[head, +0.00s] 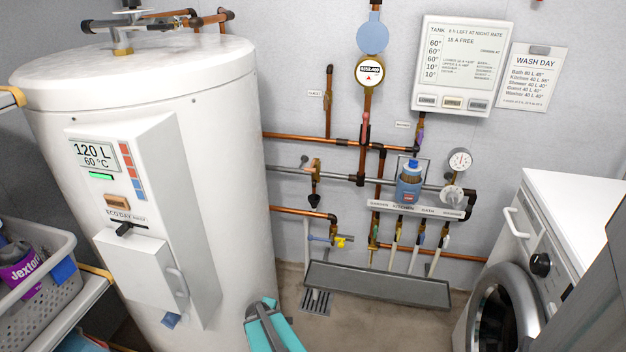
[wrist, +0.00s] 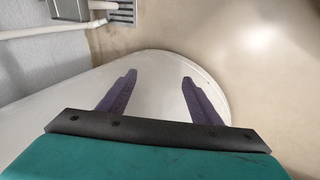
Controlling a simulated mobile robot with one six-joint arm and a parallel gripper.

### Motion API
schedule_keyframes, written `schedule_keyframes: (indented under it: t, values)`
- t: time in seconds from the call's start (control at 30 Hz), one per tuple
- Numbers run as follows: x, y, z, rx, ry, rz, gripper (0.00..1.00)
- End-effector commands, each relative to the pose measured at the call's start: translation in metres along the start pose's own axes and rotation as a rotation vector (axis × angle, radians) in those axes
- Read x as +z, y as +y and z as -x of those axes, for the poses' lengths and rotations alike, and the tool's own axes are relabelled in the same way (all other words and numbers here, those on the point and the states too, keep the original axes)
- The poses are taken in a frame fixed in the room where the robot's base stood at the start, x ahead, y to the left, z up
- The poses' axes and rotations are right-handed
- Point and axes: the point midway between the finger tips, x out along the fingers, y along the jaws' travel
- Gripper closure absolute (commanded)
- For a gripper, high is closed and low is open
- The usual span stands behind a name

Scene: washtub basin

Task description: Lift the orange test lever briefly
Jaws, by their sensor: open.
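I cannot clearly pick out an orange lever in the head view. A small brass valve (head: 316,166) with a dark knob at its left and a black funnel (head: 315,201) below it sits on the wall pipes, right of the white tank. A yellow handle (head: 341,242) shows lower on the pipes. My gripper's two purple fingers (wrist: 158,80) are apart and empty in the wrist view, over the white tank (wrist: 150,72) and the floor. In the head view, my teal arm end shows at the bottom, below the valves; its fingertips cannot be made out there.
The tank (head: 215,120) fills the left. A grey trough (head: 378,284) and a floor grate (head: 316,301) lie below the pipes. A washing machine (head: 540,230) stands at right, a laundry basket (head: 40,285) at left.

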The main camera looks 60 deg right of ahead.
Motion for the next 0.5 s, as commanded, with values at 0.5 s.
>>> schedule_keyframes:
  t: [0.5]
  values:
    - [0.015,0.161,-0.014,0.386,0.226,-0.004,0.42]
